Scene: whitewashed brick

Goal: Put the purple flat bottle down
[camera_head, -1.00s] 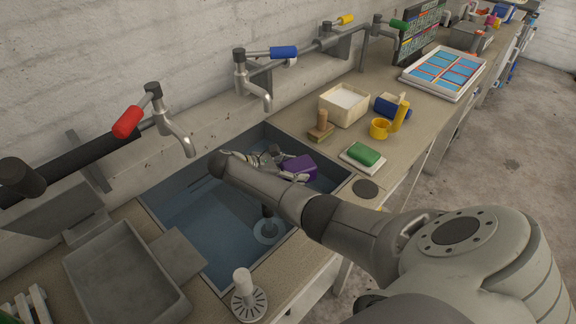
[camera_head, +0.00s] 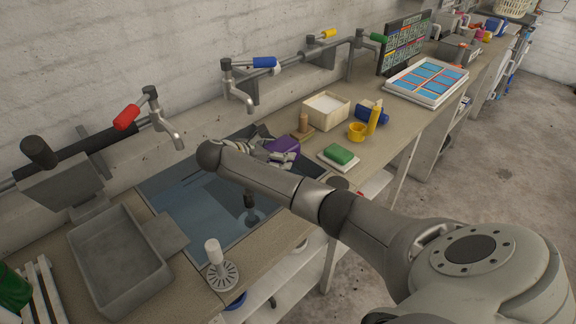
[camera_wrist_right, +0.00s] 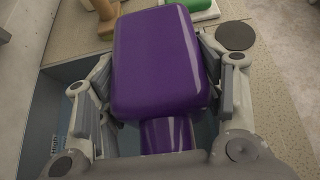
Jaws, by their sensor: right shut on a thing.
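The purple flat bottle (camera_head: 283,147) is held by my right gripper (camera_head: 268,155) at the far right end of the sink, near the counter edge. In the right wrist view the bottle (camera_wrist_right: 158,62) fills the middle, with its narrower neck toward the wrist. The fingers of my right gripper (camera_wrist_right: 158,90) press on both its sides. Whether the bottle touches anything below is hidden. My left gripper is not in view.
The sink (camera_head: 185,215) lies below my right arm. Beyond it on the counter are a green sponge (camera_head: 339,153) on a white dish, a wooden-handled brush (camera_head: 303,126), a cream tub (camera_head: 326,110) and a yellow mug (camera_head: 357,132). Taps (camera_head: 236,88) line the wall.

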